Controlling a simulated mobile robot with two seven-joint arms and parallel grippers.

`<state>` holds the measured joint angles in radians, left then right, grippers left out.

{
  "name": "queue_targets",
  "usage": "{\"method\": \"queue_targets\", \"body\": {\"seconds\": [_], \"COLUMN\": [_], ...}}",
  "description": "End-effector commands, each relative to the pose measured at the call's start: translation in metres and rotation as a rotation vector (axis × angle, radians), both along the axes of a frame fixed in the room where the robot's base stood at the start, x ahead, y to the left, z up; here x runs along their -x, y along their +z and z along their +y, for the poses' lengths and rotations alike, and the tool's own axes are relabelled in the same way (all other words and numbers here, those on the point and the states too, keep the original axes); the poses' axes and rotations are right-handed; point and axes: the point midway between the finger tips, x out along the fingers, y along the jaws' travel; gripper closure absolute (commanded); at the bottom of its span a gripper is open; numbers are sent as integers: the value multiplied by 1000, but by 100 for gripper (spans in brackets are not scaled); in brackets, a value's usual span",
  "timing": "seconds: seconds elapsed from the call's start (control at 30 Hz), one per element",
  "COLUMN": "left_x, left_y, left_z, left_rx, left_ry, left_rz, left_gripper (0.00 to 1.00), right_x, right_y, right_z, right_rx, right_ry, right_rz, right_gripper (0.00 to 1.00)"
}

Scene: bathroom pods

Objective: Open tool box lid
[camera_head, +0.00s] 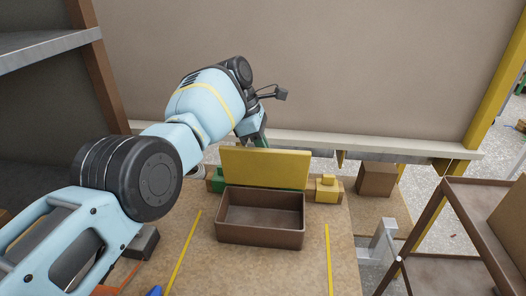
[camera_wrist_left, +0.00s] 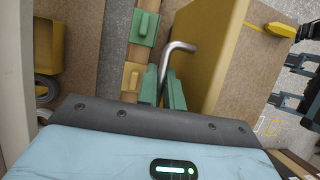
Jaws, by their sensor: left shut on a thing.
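The tool box (camera_head: 260,238) is a brown open-topped box on the work table, and its inside looks empty. Its yellow lid (camera_head: 266,168) stands raised, close to upright, along the far side. My left gripper (camera_head: 262,140) reaches over from behind the lid, and the lid partly hides its fingers. In the left wrist view the green fingers (camera_wrist_left: 164,90) are shut on a bent metal handle (camera_wrist_left: 181,47) beside the yellow lid (camera_wrist_left: 207,45). My right gripper is in neither view.
A yellow block (camera_head: 327,189) and a green block (camera_head: 216,181) sit on a strip behind the box. A brown box (camera_head: 377,179) stands behind to the right. A brown shelf cart (camera_head: 480,205) is at the right. The table in front of the box is mostly clear.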

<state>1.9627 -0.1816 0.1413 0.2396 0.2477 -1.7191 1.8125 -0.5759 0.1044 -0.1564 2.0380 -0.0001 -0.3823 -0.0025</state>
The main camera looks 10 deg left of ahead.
Motion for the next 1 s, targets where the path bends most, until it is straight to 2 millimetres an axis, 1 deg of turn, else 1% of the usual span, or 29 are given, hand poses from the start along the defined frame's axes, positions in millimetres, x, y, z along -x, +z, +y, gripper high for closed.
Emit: {"method": "queue_targets", "body": {"seconds": [0.03, 0.47, 0.5, 0.53, 1.0], "left_x": [2, 2, 2, 2, 1], "left_y": [-5, -6, -6, -6, -2], "left_z": [1, 1, 1, 1, 0], "left_rx": [-5, -6, -6, -5, -2], "left_ry": [0, 1, 1, 1, 1], "left_rz": [11, 16, 16, 16, 6], "left_gripper": [100, 100, 88, 84, 83], "right_x": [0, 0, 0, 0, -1], "right_y": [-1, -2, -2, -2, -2], "right_z": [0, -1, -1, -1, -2], "right_rx": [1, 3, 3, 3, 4], "right_ry": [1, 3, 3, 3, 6], "right_rz": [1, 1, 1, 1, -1], "right_gripper": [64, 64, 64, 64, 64]}}
